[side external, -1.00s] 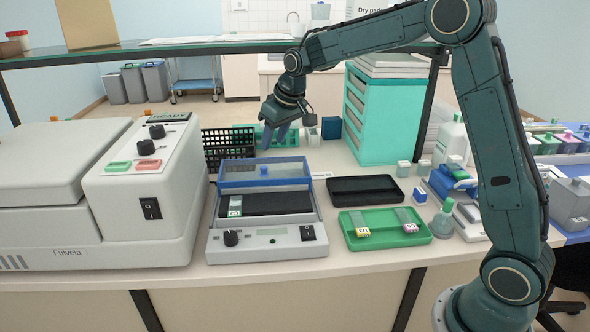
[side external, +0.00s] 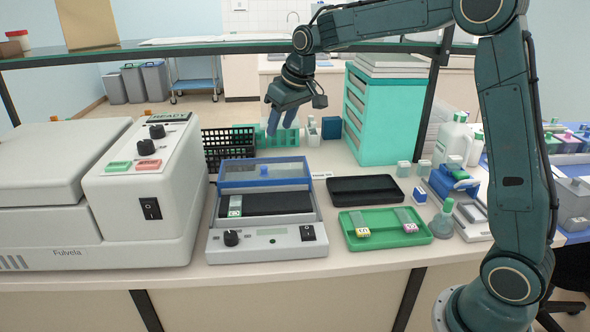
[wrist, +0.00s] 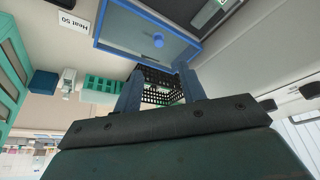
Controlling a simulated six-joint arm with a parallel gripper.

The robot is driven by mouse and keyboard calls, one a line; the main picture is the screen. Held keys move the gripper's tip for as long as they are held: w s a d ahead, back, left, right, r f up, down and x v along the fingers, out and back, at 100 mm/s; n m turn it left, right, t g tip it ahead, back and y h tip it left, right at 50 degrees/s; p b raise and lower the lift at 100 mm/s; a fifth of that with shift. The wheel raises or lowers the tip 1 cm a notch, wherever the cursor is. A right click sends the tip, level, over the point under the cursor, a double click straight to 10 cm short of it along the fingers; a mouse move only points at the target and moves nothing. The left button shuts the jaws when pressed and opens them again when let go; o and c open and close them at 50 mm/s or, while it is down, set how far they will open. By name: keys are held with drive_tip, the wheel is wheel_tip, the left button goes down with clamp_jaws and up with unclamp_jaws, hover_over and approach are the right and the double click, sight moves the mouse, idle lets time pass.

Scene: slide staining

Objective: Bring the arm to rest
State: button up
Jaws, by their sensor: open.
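My gripper (side external: 281,120) is above the back of the bench, behind the slide warmer, with its fingers pointing down. In the wrist view its two blue fingers (wrist: 158,92) stand apart with nothing held between them. The black wire rack (side external: 229,146) is to its left in the side view, and shows beyond the fingers in the wrist view (wrist: 160,84). The green rack (side external: 276,137) is just below or behind the fingers; I cannot tell how near.
The slide warmer (side external: 265,240) has a clear blue-edged lid. A green tray (side external: 385,243) with two slides and an empty black tray (side external: 364,189) lie to its right. A teal drawer cabinet (side external: 385,120) stands behind. A shelf (side external: 200,48) spans the back. The white stainer (side external: 100,200) fills the left.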

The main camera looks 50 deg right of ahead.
drive_tip(key=s+a+r, duration=0.2)
drive_tip(key=s+a, duration=0.1)
drive_tip(key=s, duration=0.9)
drive_tip(key=s+a+r, duration=0.2)
drive_tip(key=s+a, duration=0.1)
drive_tip(key=s, duration=1)
drive_tip(key=s+f+t, duration=0.1)
drive_tip(key=s+f, duration=0.2)
drive_tip(key=s, duration=0.5)
drive_tip(key=shift+s+f, duration=0.35)
drive_tip(key=shift+s, duration=0.05)
